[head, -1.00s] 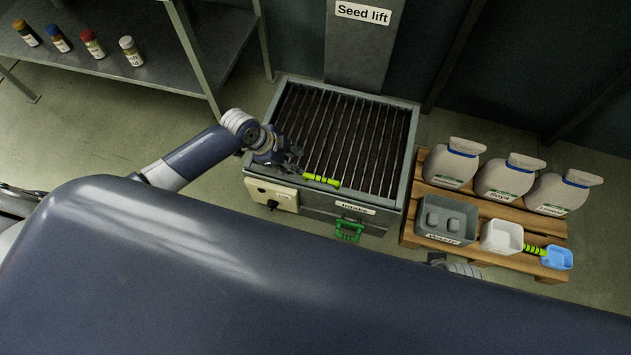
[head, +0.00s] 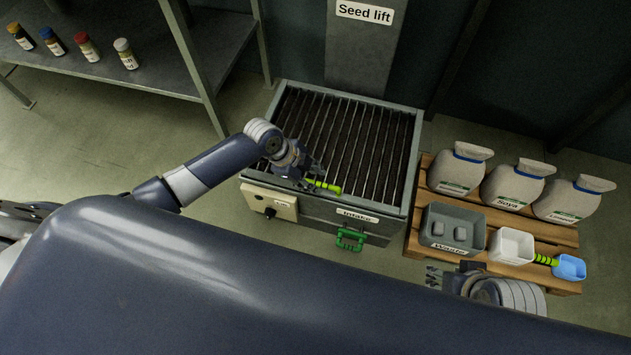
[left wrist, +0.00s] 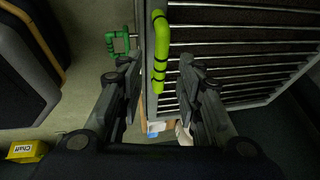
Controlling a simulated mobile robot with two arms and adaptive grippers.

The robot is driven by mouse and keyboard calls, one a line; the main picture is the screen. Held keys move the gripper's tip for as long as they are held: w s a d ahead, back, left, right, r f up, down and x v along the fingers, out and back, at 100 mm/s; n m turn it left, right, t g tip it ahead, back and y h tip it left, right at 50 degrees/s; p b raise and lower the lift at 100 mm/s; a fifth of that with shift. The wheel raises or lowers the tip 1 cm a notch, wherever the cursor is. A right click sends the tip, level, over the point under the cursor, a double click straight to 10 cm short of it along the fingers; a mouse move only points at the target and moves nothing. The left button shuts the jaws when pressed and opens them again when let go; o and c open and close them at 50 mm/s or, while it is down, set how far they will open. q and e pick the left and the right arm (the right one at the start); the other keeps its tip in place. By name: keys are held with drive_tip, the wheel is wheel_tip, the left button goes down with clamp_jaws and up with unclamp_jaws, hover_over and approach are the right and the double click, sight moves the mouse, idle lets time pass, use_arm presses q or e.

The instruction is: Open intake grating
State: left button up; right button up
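The intake (head: 345,213) is a grey metal box. Its barred grating (head: 345,140) lies flat and closed on top. A yellow-green bar handle (head: 330,187) sits at the grating's front edge. In the left wrist view the handle (left wrist: 160,48) shows between the spread fingers of my left gripper (left wrist: 160,62), which is open and empty. In the head view my left gripper (head: 313,176) is at the handle's left end and hides part of it. Whether it touches the handle, I cannot tell. My right gripper (head: 434,277) is open and empty, in front of the pallet.
A green handle (head: 350,238) and a switch box (head: 268,203) are on the intake's front. To the right, a pallet (head: 555,233) bears several seed containers, a Waste bin (head: 452,230) and a scoop (head: 569,266). A shelf with bottles (head: 123,53) stands back left.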

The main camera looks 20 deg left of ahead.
use_arm(q)
drive_tip(key=shift+x, duration=1.15)
clamp_jaws()
drive_tip(key=shift+w+r, duration=0.1)
